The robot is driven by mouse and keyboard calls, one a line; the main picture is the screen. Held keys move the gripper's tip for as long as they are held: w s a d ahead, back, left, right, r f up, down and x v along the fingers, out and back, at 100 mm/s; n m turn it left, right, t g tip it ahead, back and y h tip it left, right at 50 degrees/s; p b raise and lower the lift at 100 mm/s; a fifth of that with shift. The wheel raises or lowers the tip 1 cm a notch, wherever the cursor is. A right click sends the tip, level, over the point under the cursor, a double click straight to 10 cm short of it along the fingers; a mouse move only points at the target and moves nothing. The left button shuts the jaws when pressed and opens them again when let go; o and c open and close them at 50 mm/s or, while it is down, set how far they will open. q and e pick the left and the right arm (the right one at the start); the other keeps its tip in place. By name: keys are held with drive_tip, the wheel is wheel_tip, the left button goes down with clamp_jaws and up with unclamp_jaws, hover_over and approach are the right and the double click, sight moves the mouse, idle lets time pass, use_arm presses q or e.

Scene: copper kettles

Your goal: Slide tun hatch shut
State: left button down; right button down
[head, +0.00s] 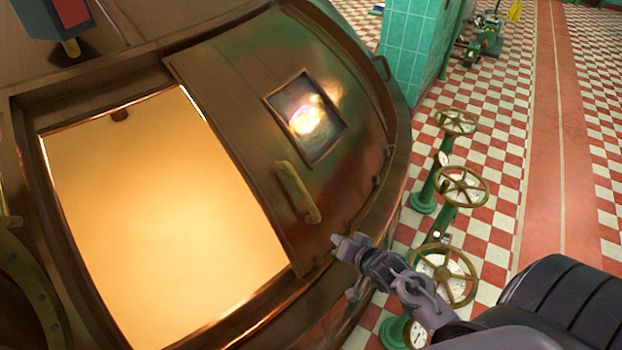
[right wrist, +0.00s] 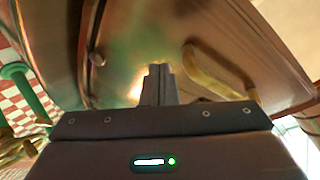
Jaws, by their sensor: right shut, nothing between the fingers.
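The copper tun's hatch is a curved sliding panel (head: 235,115) with a small dark-framed window (head: 306,117) and a brass bar handle (head: 297,192). The panel stands to the right of a wide rectangular opening (head: 165,215) that glows yellow-orange inside. My right gripper (head: 340,243) is shut and empty, just below and right of the handle's lower end, near the tun's rim. In the right wrist view the shut fingers (right wrist: 158,75) point at the copper surface, with the handle (right wrist: 222,77) to their right and apart from them. My left gripper is not in view.
Several green valve stands with brass handwheels (head: 463,187) stand on the checkered floor right of the tun, close to my right arm. A green tiled pillar (head: 412,45) rises behind. A red floor strip (head: 550,160) runs along the right. A red-and-dark object (head: 70,14) hangs at top left.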

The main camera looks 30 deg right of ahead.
drive_tip(key=w+d+r+m+t+y+p, duration=0.1)
drive_tip(key=d+r+m+t, duration=0.15)
drive_tip(key=r, duration=0.45)
drive_tip(key=w+d+r+m+t+y, duration=0.1)
drive_tip(key=w+d+r+m+t, duration=0.15)
drive_tip(key=r, duration=0.45)
drive_tip(key=w+a+f+p, duration=0.2)
drive_tip(key=w+a, duration=0.4)
drive_tip(key=w, duration=0.3)
drive_tip(key=shift+a+f+y+p, duration=0.15)
drive_tip(key=shift+a+y+p, duration=0.15)
drive_tip(key=shift+p, duration=0.3)
